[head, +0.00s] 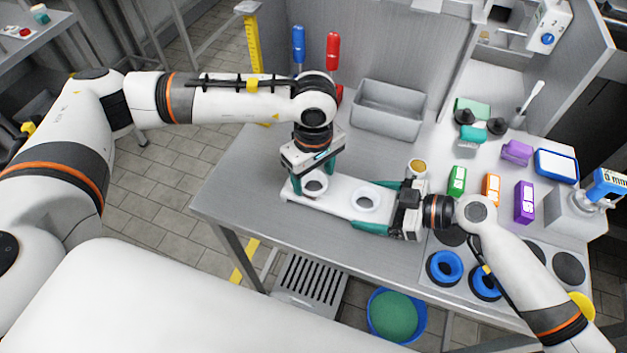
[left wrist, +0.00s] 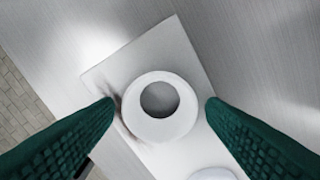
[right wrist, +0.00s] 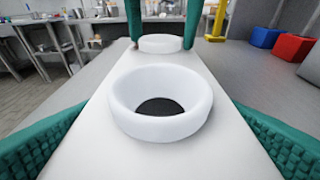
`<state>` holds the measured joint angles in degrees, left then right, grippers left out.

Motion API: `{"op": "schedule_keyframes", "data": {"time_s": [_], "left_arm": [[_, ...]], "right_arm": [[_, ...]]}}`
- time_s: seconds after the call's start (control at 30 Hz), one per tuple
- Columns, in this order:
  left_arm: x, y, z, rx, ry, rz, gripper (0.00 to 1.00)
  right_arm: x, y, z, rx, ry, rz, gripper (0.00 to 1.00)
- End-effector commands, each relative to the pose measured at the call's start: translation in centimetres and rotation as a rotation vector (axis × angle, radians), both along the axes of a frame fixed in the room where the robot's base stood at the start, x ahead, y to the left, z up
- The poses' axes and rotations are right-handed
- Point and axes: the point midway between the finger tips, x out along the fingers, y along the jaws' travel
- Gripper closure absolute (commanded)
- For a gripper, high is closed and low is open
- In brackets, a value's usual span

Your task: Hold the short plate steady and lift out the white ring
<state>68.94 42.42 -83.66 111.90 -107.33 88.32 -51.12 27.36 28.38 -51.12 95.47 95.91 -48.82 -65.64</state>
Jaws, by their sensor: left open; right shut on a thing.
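The short plate (head: 340,203) is a white board lying flat on the steel table, with two white rings on it. One white ring (head: 315,187) is near its left end; the other ring (head: 367,198) is nearer my right gripper. My left gripper (head: 314,180) points down over the left-end ring. In the left wrist view its open fingers stand either side of that ring (left wrist: 140,122), with gaps. My right gripper (head: 383,208) is shut on the plate's right end, one finger along each long edge. The right wrist view shows the nearer ring (right wrist: 160,128) and the farther ring (right wrist: 160,43).
A grey bin (head: 388,110) stands behind the plate. Blue and red handled tools (head: 332,50) stand at the back left. Green, orange and purple boxes (head: 490,190) and blue rings (head: 445,267) are to the right. The table's front edge runs close below the plate.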

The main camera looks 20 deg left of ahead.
Motion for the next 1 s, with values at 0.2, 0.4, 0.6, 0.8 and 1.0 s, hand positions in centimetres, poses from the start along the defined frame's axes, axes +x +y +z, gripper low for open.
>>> {"op": "schedule_keyframes", "data": {"time_s": [0.2, 0.4, 0.6, 0.8, 1.0], "left_arm": [[0.0, 0.0, -0.1, 0.0, 0.0, 0.0, 0.35], [0.0, 0.0, 0.0, 0.0, 0.0, 0.0, 0.61], [0.0, 0.0, 0.1, 0.0, 0.0, 0.0, 0.61], [0.0, 0.0, 0.9, 0.0, 0.0, 0.0, 0.61], [0.0, 0.0, 1.9, 0.0, -0.001, 0.0, 0.61]], "right_arm": [[0.0, 0.0, 0.0, 0.0, 0.0, 0.0, 0.49], [0.0, 0.0, 0.0, 0.0, 0.0, 0.0, 0.49], [0.0, 0.0, 0.0, 0.0, 0.0, 0.0, 0.49], [0.0, 0.0, 0.0, 0.0, 0.0, 0.0, 0.49], [0.0, 0.0, 0.0, 0.0, 0.0, 0.0, 0.49]]}}
